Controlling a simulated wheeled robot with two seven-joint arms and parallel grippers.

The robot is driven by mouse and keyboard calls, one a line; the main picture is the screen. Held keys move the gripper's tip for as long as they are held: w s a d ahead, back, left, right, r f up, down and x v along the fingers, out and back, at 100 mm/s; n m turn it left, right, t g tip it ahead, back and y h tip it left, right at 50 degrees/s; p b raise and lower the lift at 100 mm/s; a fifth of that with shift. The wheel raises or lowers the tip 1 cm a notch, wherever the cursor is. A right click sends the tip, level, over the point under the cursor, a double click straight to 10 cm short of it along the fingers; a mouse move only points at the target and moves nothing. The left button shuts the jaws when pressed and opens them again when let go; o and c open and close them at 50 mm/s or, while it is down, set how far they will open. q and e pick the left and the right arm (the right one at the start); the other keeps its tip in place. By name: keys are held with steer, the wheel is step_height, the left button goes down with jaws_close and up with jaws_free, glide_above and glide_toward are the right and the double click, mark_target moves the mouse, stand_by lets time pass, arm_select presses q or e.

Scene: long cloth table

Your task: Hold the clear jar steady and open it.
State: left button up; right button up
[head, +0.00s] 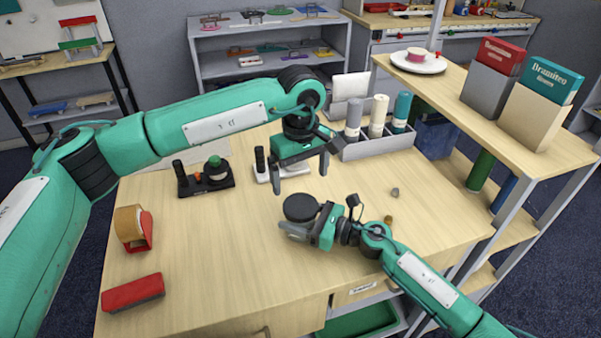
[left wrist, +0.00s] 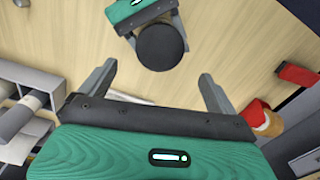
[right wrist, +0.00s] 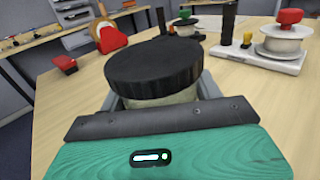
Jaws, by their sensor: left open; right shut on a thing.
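The clear jar has a wide black ribbed lid (head: 301,207). The lid (right wrist: 154,72) sits on top of the jar, and a strip of the pale jar body (right wrist: 160,98) shows below it in the right wrist view. My right gripper (head: 300,230) is shut on the jar body from the side, below the lid. My left gripper (head: 301,182) is open and empty, above and behind the jar, pointing down. In the left wrist view the lid (left wrist: 161,47) lies beyond the left fingertips, apart from them.
A black-based device (head: 205,178) and a white-based device (head: 283,172) stand behind. A grey bin with rolls (head: 378,147) is at the back right. A tape dispenser (head: 133,229) and a red block (head: 132,293) lie left. The front middle is clear.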

mark_target(300, 205)
arm_select(q)
steer(key=m, duration=0.6)
steer(key=shift+f+m, duration=0.15)
steer(key=shift+m, duration=0.35)
steer(key=shift+f, duration=3.85)
